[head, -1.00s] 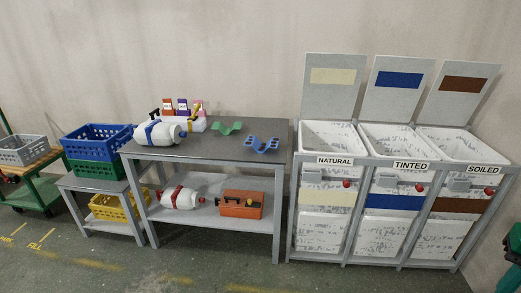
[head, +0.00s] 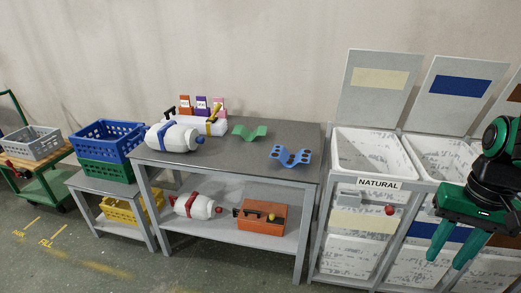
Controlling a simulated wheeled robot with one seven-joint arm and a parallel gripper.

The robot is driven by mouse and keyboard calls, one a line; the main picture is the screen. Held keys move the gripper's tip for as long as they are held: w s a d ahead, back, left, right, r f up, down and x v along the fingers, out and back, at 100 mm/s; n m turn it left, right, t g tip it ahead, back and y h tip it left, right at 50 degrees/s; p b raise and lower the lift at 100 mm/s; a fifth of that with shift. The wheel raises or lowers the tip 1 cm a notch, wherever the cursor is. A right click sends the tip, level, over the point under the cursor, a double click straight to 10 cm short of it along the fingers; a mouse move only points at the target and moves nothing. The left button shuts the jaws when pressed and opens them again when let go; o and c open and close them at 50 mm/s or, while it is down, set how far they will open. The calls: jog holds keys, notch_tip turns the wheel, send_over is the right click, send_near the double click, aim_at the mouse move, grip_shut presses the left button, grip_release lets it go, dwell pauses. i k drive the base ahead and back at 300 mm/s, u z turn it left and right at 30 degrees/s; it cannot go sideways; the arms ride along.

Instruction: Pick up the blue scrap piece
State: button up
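The blue scrap piece (head: 290,155) is a wavy corrugated strip with dark round spots or holes. It lies on the right part of the grey table top (head: 225,163). A green wavy piece (head: 249,132) lies behind it to the left, apart from it. My gripper (head: 455,256) is at the right edge of the head view, in front of the bins and well to the right of the blue piece. Its two green fingers point down and stand apart, with nothing seen between them.
Open bins stand right of the table, the nearest labelled NATURAL (head: 380,184). A white tank (head: 172,137) and a caddy with bottles (head: 208,124) stand on the table's left part. An orange toolbox (head: 261,217) is on the lower shelf.

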aim_at(279, 152)
jog(key=u, duration=0.1)
jog(key=i, duration=1.1)
jog(key=z, duration=0.1)
